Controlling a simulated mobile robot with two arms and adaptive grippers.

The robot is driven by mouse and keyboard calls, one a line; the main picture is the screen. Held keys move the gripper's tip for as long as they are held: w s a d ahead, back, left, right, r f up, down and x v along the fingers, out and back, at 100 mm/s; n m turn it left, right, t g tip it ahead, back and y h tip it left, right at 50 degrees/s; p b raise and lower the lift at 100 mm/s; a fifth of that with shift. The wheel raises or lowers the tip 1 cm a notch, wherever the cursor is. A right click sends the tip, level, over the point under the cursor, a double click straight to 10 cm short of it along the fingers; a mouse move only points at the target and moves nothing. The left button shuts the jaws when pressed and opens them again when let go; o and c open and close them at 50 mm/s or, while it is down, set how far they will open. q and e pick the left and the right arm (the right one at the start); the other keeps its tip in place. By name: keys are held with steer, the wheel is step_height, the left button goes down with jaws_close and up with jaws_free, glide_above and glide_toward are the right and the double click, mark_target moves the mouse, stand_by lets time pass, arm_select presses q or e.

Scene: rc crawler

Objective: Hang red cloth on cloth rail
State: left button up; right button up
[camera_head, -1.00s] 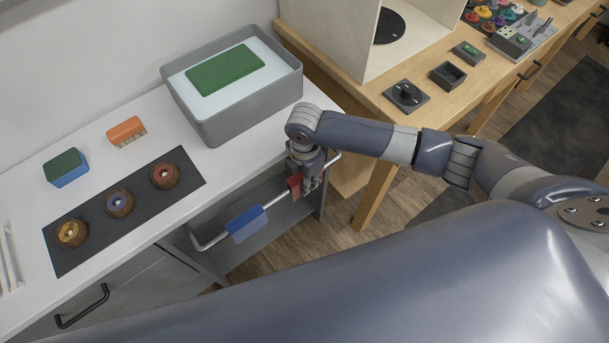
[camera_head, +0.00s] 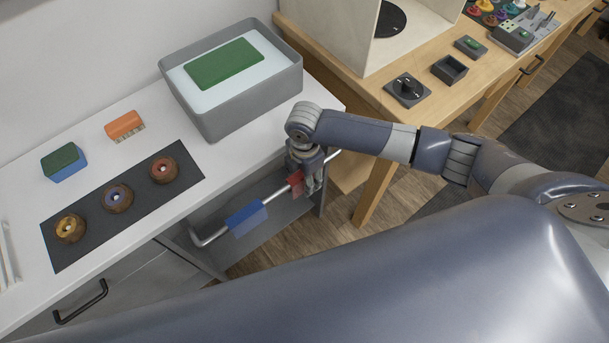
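The cloth rail (camera_head: 275,197) is a pale metal bar fixed along the front of the white counter. A blue cloth (camera_head: 246,218) hangs over its middle. The red cloth (camera_head: 296,183) is at the rail's right part, close to my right gripper (camera_head: 312,184). My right gripper points down beside the rail, its fingers just right of the red cloth. The small view and the wrist above hide whether the fingers still touch the cloth, and their gap is unclear. The red cloth appears to lie over the bar. My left gripper is not in view.
A wooden table (camera_head: 340,75) stands to the right of the rail.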

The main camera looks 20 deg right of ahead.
step_height(320, 180, up, 12)
stand_by(0.6)
